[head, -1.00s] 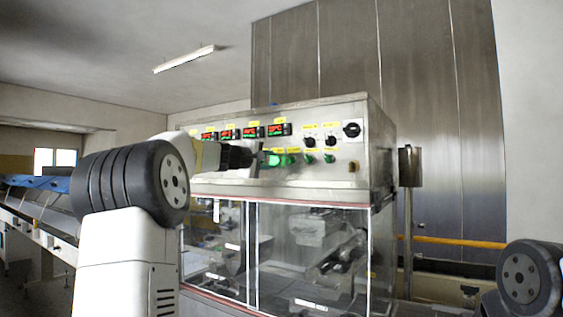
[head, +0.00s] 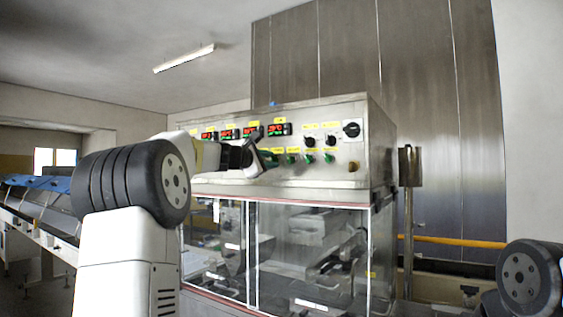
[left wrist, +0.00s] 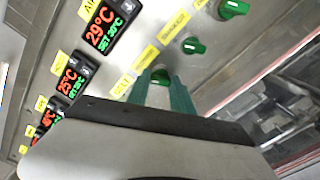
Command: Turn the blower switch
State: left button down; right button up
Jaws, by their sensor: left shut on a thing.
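The control panel (head: 338,170) on the steel machine carries a row of green switches (head: 309,158) under small yellow labels, too small to read surely. My left gripper (head: 268,159) is at the left end of this row, rolled to a slant. In the left wrist view, its two green fingers (left wrist: 164,94) stand on either side of a green switch (left wrist: 160,76) and are shut on it. The fingers and gripper body hide part of that switch. Two more green switches (left wrist: 194,46) show beyond it, untouched. My right gripper is out of view.
Lit temperature displays (head: 279,129) sit above the switches, with black knobs (head: 309,142) and a black rotary switch (head: 352,129) to the right. Clear doors (head: 310,250) are below the panel. A conveyor (head: 40,215) stands at the left.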

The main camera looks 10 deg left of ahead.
pick_arm(q)
jog(key=shift+f, duration=0.15)
dwell(0.3)
jog(key=c, duration=1.1)
grip_release()
jog(key=v, duration=0.7)
jog(key=shift+s+a, duration=0.2)
jog(key=shift+s, duration=0.15)
jog(key=shift+d, duration=0.1)
